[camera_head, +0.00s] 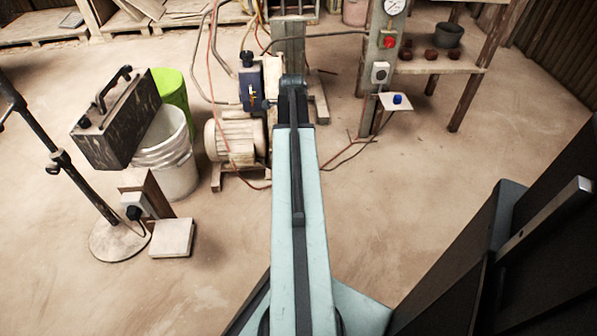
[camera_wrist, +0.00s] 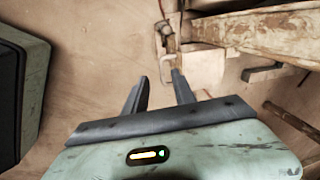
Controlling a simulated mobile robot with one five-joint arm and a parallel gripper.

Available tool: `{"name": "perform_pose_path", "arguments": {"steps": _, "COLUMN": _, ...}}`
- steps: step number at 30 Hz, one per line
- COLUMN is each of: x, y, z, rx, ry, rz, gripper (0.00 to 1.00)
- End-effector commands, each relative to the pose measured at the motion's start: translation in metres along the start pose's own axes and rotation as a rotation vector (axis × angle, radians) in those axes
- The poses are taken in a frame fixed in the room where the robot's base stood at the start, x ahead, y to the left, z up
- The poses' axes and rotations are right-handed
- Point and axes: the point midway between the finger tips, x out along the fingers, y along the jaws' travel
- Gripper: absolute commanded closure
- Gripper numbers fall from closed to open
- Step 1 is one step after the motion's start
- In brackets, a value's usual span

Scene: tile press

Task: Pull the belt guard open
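A large dark panel (camera_head: 470,255) with a pale metal bar handle (camera_head: 545,218) stands at the right edge of the head view. It may be the belt guard, but I cannot tell for sure. In the wrist view my gripper (camera_wrist: 160,80) has its two dark fingers apart, with nothing between them. A worn metal bracket with a small loop (camera_wrist: 164,73) shows just beyond the fingertips. I cannot tell whether it belongs to the guard. In the head view my arm reaches straight forward and the fingers cannot be made out.
A motor (camera_head: 235,139), a white bucket (camera_head: 170,165) and a black case (camera_head: 115,118) stand to the left of my arm. A post with a red button (camera_head: 389,41) and a shelf (camera_head: 440,66) stand ahead. Open floor (camera_head: 480,155) lies to the right.

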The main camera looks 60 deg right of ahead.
Motion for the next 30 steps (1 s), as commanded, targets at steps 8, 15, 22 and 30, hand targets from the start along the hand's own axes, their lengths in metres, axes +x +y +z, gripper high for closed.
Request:
{"name": "perform_pose_path", "arguments": {"steps": 8, "x": 0.017, "y": 0.002, "z": -0.029, "rx": 0.105, "ry": 0.007, "rz": -0.007, "gripper": 0.68}}
{"name": "perform_pose_path", "arguments": {"steps": 15, "x": 0.041, "y": 0.003, "z": -0.029, "rx": 0.102, "ry": 0.007, "rz": -0.006, "gripper": 0.68}}
{"name": "perform_pose_path", "arguments": {"steps": 22, "x": 0.084, "y": 0.003, "z": -0.029, "rx": 0.102, "ry": 0.007, "rz": -0.006, "gripper": 0.68}}
{"name": "perform_pose_path", "arguments": {"steps": 30, "x": 0.095, "y": 0.002, "z": -0.029, "rx": 0.102, "ry": 0.007, "rz": -0.006, "gripper": 0.68}}
